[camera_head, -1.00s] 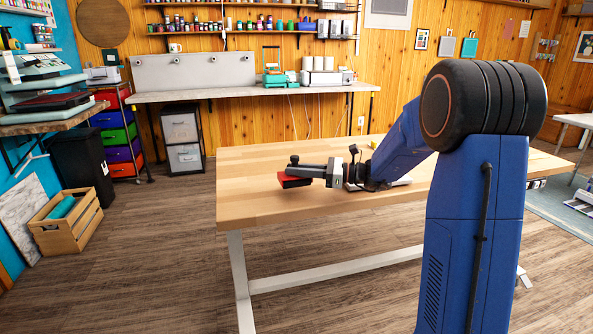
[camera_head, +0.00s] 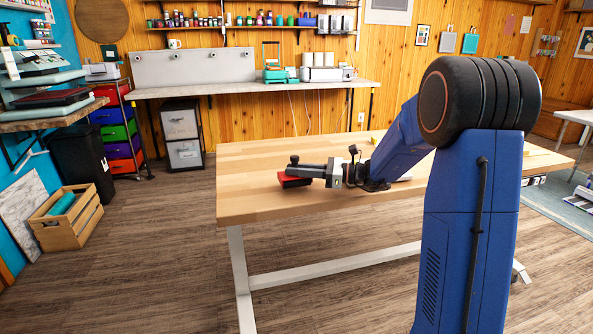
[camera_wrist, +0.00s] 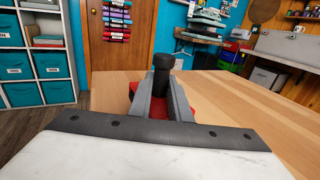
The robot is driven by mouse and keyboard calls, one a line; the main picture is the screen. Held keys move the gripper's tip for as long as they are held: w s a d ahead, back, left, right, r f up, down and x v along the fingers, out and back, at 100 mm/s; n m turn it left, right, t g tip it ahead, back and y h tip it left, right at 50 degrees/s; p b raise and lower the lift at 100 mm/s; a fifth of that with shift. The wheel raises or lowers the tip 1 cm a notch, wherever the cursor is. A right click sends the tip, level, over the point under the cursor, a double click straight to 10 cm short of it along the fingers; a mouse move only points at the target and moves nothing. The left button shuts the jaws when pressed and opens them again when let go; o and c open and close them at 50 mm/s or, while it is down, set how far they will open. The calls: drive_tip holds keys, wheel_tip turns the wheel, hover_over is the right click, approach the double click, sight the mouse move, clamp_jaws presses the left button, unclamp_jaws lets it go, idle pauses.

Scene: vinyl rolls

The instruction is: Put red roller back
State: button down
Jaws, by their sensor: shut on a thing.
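A red roller (camera_head: 291,180) with a black knob is at my gripper (camera_head: 302,168), over the left part of the wooden table (camera_head: 262,205). My gripper is shut on it. In the wrist view the grey fingers (camera_wrist: 161,95) close around it. The black knob (camera_wrist: 163,62) stands up between the fingertips and red (camera_wrist: 157,130) shows below and beside them. I cannot tell whether the roller touches the tabletop. A rack of several rolls (camera_wrist: 117,20), some red, hangs on a wooden door in the wrist view.
A shelf unit with teal bins (camera_wrist: 56,63) stands left of the door. A wooden crate (camera_head: 72,235) and a black bin (camera_head: 85,165) are on the floor at left. A long workbench (camera_head: 240,90) runs along the back wall. The floor left of the table is open.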

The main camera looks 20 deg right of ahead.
drive_tip(key=shift+f, duration=0.6)
drive_tip(key=shift+f, duration=0.15)
idle(0.3)
drive_tip(key=shift+c, duration=1.8)
unclamp_jaws()
drive_tip(key=shift+d, duration=0.1)
drive_tip(key=shift+v, duration=4.4)
drive_tip(key=shift+d, duration=0.1)
